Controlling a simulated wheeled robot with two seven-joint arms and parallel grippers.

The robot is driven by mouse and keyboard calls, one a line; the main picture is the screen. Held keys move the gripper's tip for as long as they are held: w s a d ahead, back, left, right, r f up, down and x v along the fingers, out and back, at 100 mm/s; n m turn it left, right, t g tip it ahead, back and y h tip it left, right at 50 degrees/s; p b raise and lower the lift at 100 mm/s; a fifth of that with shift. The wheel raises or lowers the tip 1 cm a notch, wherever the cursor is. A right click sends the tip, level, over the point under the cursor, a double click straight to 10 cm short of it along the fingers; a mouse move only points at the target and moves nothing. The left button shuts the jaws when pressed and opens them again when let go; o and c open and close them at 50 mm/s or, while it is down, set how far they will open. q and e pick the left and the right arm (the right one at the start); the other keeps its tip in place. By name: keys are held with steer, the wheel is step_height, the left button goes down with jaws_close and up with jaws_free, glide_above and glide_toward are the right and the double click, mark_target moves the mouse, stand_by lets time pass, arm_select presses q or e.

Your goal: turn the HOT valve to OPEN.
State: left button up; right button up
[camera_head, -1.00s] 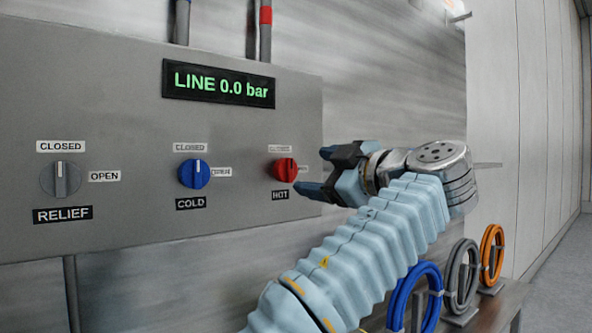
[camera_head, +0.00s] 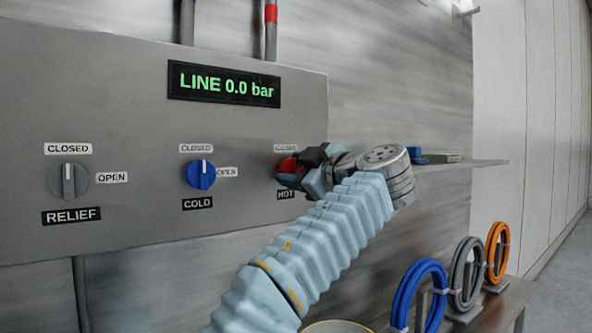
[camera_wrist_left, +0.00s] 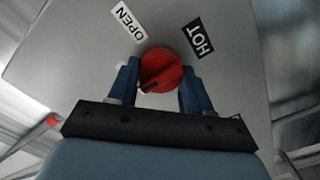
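The HOT valve is a red round knob (camera_head: 287,164) on the right of the grey panel, partly hidden by my left gripper in the head view. The wrist view shows the red knob (camera_wrist_left: 162,70) between the two blue fingers, with the OPEN and HOT labels beyond it. My left gripper (camera_head: 291,172) is at the knob, its fingers open on both sides of it. In the wrist view the left gripper (camera_wrist_left: 160,85) shows a small gap at the right finger; contact at the left finger cannot be told. My right gripper is not in view.
The blue COLD knob (camera_head: 200,174) and grey RELIEF knob (camera_head: 68,181) sit left on the same panel, pointers up at CLOSED. The display (camera_head: 223,84) reads LINE 0.0 bar. A shelf (camera_head: 455,165) and coiled hoses, including a blue one (camera_head: 419,292), are to the right.

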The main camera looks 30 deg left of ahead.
arm_select(q)
steer(key=c, duration=0.4)
steer(key=shift+c, duration=0.2)
steer(key=shift+m, duration=0.4)
steer(key=m, duration=0.7)
steer(key=shift+w+d+p, duration=0.1)
steer(key=shift+p, duration=0.3)
steer(key=m+p, duration=0.1)
steer(key=m, duration=0.4)
steer(key=shift+m, duration=0.3)
steer(key=shift+w+m+p, duration=0.1)
steer(key=shift+m+p, duration=0.35)
steer(key=shift+m, duration=1.85)
steer(key=shift+f, duration=0.1)
